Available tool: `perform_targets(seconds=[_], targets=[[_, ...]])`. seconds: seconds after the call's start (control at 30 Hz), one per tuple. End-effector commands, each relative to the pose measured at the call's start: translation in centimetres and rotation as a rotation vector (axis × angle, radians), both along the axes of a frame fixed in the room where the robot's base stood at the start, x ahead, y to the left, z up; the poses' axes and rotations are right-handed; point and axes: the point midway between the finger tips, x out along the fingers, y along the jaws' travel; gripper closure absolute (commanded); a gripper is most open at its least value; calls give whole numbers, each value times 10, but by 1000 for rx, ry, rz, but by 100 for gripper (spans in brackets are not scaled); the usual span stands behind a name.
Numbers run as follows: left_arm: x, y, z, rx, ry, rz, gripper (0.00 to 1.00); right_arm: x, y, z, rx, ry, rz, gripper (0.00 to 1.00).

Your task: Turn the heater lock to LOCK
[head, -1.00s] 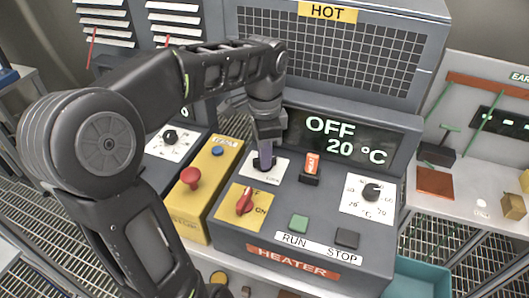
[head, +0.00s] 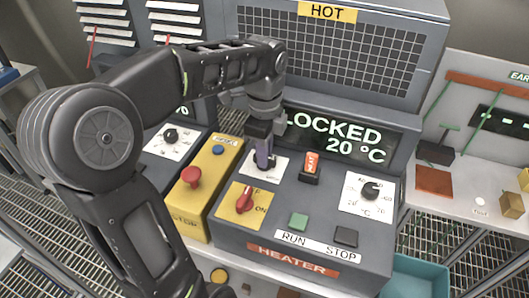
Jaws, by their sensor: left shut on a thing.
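The heater (head: 300,232) is a grey console with a dark display (head: 345,137) that reads "LOCKED" and "20 °C", its first letter partly covered by my arm. The heater lock is on a white plate (head: 279,164) at the console's upper left. My left gripper (head: 264,160) points down onto it, shut on the lock's key; the key is mostly hidden between the fingers. A red OFF/ON switch (head: 244,201) on a yellow plate sits just below. My right gripper is not in view.
An orange-red HEAT tag (head: 311,164) stands right of the lock. A dial (head: 370,190), a green RUN button (head: 298,222) and a dark STOP button (head: 346,236) are also on the console. A yellow box with a red mushroom button (head: 192,176) stands close at left.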

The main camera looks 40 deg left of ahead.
Motion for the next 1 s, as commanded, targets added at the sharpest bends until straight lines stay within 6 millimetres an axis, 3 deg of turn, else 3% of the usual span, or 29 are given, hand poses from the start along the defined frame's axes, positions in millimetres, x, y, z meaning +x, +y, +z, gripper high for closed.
perform_targets(seconds=[0.27,0.3,0.57,1.0], targets=[[1,0,1,1,-4,-4,100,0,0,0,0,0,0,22],[1,0,1,1,-4,-4,86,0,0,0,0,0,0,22],[0,0,1,1,-2,-2,65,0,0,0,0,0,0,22],[0,0,0,0,0,7,65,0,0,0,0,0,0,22]])
